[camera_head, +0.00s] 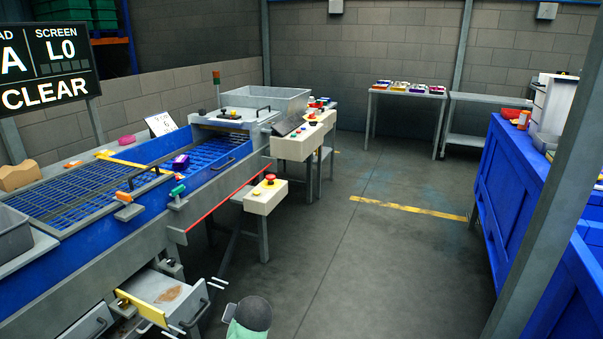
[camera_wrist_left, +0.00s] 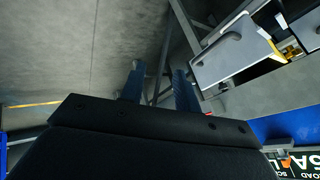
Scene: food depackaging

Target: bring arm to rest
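My left gripper (camera_wrist_left: 158,75) shows in the left wrist view with its two dark blue fingers apart. Nothing is between the fingers, and grey floor shows behind them. The open drawer (camera_wrist_left: 232,48) appears at the upper right of that view, apart from the fingers. I cannot clearly make out the left gripper in the head view. A dark round part with teal below it shows at the bottom middle there; I cannot tell whether it belongs to my arm. My right gripper is in neither view.
In the head view, a blue screening machine (camera_head: 75,195) fills the left side. A control box with a red button (camera_head: 265,195) juts out.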

